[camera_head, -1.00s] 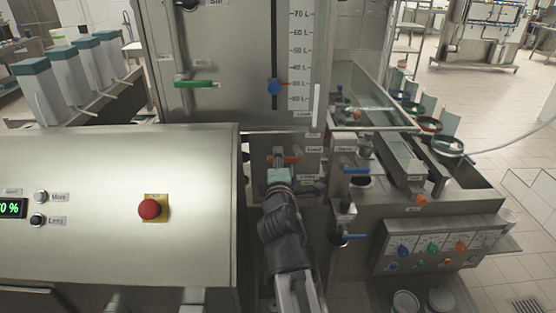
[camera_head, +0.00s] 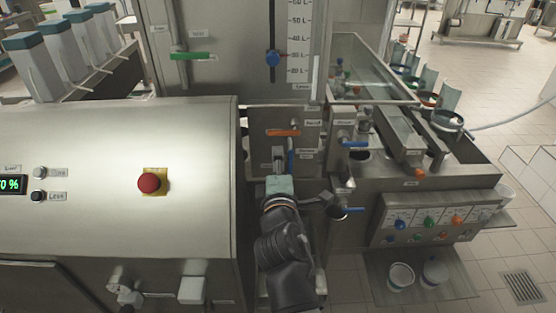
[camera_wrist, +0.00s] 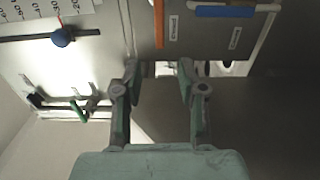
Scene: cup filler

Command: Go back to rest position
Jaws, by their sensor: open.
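My gripper (camera_head: 279,168) has a teal body and is in the middle of the head view, in front of a steel valve panel (camera_head: 262,120). In the wrist view my gripper (camera_wrist: 159,72) has its two fingers spread, with nothing between them. An orange valve handle (camera_head: 283,132) lies horizontal on the panel above my gripper; it also shows in the wrist view (camera_wrist: 158,22). The fingertips are small in the head view.
A machine housing (camera_head: 90,215) with a red stop button (camera_head: 149,183) stands close on the left. A tank (camera_head: 225,40) with a green handle (camera_head: 190,56) is behind. A filler unit (camera_head: 425,195) with knobs stands right. Buckets (camera_head: 401,276) are on the lower right.

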